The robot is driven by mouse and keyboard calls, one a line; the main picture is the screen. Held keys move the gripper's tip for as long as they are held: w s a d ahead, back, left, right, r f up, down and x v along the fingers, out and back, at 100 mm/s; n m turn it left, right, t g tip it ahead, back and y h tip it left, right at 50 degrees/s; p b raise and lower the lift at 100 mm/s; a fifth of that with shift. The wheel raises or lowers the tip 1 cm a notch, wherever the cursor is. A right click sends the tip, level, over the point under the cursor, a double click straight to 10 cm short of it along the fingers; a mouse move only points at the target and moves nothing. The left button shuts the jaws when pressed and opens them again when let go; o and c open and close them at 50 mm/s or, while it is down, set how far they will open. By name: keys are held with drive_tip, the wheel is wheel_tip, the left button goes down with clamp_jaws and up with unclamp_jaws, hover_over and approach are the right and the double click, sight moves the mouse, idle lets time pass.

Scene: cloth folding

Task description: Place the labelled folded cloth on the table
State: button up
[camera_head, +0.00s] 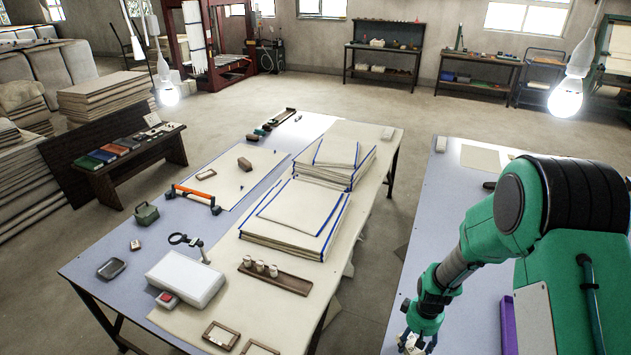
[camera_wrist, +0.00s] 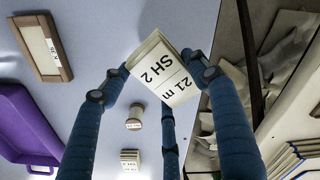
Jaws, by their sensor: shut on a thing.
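In the wrist view, my gripper (camera_wrist: 160,75) is shut on a small folded cream cloth (camera_wrist: 155,55), with fingers on both sides of it. The cloth has a white label with black print reading "21 m" and "SH 2", and it is tilted in the picture. In the head view, my gripper (camera_head: 415,343) is at the bottom edge, by the left side of the right-hand blue-grey table (camera_head: 455,185); only a little of the pale cloth shows there. The table's surface also shows beneath the gripper in the wrist view (camera_wrist: 100,25).
On the tabletop in the wrist view are a purple tray (camera_wrist: 28,125), a wooden frame (camera_wrist: 42,45), a small round spool-like thing (camera_wrist: 133,118) and another small labelled stack (camera_wrist: 130,158). The middle table (camera_head: 225,290) bears large blue-edged cloth stacks (camera_head: 300,215). Floor separates the tables.

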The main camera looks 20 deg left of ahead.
drive_tip(key=s+a+n, duration=0.2)
drive_tip(key=a, duration=1)
drive_tip(key=s+a+n, duration=0.2)
drive_tip(key=a, duration=1)
drive_tip(key=s+a+n+p, duration=0.1)
drive_tip(key=s+a+n, duration=0.1)
drive_tip(key=a, duration=1)
drive_tip(key=shift+f+n, duration=0.2)
drive_tip(key=shift+n, duration=0.4)
drive_tip(key=s+a, duration=0.2)
drive_tip(key=a, duration=0.1)
drive_tip(key=s+a+n, duration=0.1)
drive_tip(key=s+a, duration=0.1)
drive_tip(key=a, duration=0.2)
drive_tip(key=s+a+n, duration=0.1)
drive_tip(key=s+a, duration=0.1)
drive_tip(key=a, duration=0.1)
drive_tip(key=shift+s+a+f, duration=0.1)
drive_tip(key=shift+s+a, duration=0.3)
drive_tip(key=shift+w, duration=0.1)
drive_tip(key=b, duration=0.1)
hover_over(255, 303)
drive_tip(key=shift+a+f, duration=0.15)
drive_tip(key=shift+f, duration=0.65)
